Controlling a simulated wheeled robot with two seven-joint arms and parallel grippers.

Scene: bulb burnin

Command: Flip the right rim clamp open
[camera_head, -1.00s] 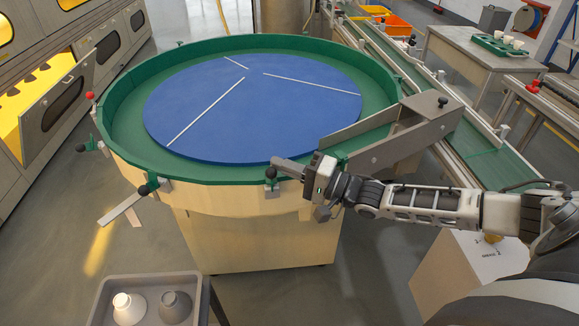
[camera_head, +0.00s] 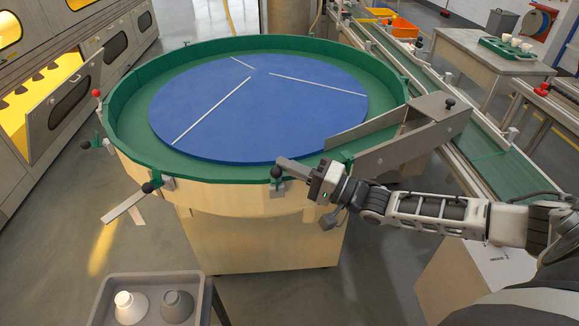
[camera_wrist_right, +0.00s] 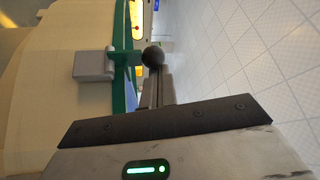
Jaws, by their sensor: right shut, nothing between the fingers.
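The right rim clamp (camera_head: 277,186) sits on the near edge of the round green-rimmed table (camera_head: 230,180), with a black ball knob above its grey block. In the right wrist view its ball knob (camera_wrist_right: 153,56) stands beside the grey block (camera_wrist_right: 93,66), with a green piece between them. My right gripper (camera_head: 282,163) is shut and empty. Its fingertips are right at the knob; in the right wrist view the fingers (camera_wrist_right: 158,88) point toward the knob and overlap it closely, so I cannot tell whether they touch. My left gripper is out of view.
Another rim clamp (camera_head: 151,187) is at the left, near a grey bar (camera_head: 124,206) sticking outward. A metal chute (camera_head: 405,145) crosses the rim at right, leading to a conveyor (camera_head: 500,165).

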